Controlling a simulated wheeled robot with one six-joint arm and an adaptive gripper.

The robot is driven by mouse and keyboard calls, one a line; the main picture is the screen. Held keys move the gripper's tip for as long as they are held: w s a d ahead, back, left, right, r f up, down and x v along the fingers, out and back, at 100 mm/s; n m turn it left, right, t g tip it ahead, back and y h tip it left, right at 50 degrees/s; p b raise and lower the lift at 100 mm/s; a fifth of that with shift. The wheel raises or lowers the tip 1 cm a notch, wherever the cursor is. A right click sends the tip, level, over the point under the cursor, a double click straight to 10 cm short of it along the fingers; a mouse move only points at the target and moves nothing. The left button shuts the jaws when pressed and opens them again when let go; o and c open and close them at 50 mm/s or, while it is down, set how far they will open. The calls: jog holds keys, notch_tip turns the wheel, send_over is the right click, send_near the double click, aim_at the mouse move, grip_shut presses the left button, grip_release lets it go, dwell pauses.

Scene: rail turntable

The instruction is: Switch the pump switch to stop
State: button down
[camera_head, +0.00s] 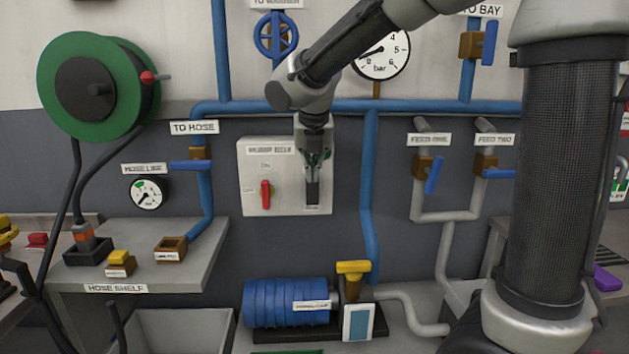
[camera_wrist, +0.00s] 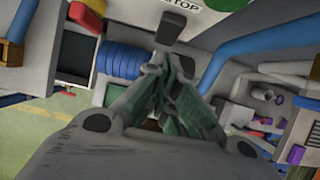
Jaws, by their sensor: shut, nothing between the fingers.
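A pale switch box (camera_head: 285,205) with a red handle (camera_head: 265,195) on its left half is fixed to the wall. An "ON" mark shows above this handle. My gripper (camera_head: 314,172) points down in front of the box's right half and hides part of it. A dark upright handle (camera_head: 312,193) shows just below my fingertips. In the wrist view, my shut, empty gripper (camera_wrist: 170,62) lies just below a dark block (camera_wrist: 172,27), close to a "STOP" label (camera_wrist: 182,6). I cannot tell whether the fingers touch it.
A blue pump (camera_head: 285,302) with a yellow-topped valve (camera_head: 352,268) stands below the box. A blue pipe (camera_head: 368,195) runs down right of it. The hose shelf (camera_head: 190,270) is to the lower left. Feed valves (camera_head: 432,175) are to the right.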

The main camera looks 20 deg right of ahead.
notch_tip(320, 180, up, 7)
jog(key=shift+s+f, duration=0.2)
dwell(0.3)
jog(key=s+d+f+m, duration=0.2)
jog(key=s+d+m, duration=0.3)
jog(key=s+m, duration=0.4)
jog(key=s+d+f+m, duration=0.3)
jog(key=s+d+m, duration=0.3)
jog(key=s+m, duration=0.3)
jog(key=s+d+f+m+y, duration=0.1)
jog(key=s+d+f+m, duration=0.2)
jog(key=m, duration=1.2)
jog(key=s+d, duration=0.3)
jog(key=s, duration=0.3)
jog(key=shift+s+d+f+m, duration=0.15)
jog(key=shift+s+m, duration=0.15)
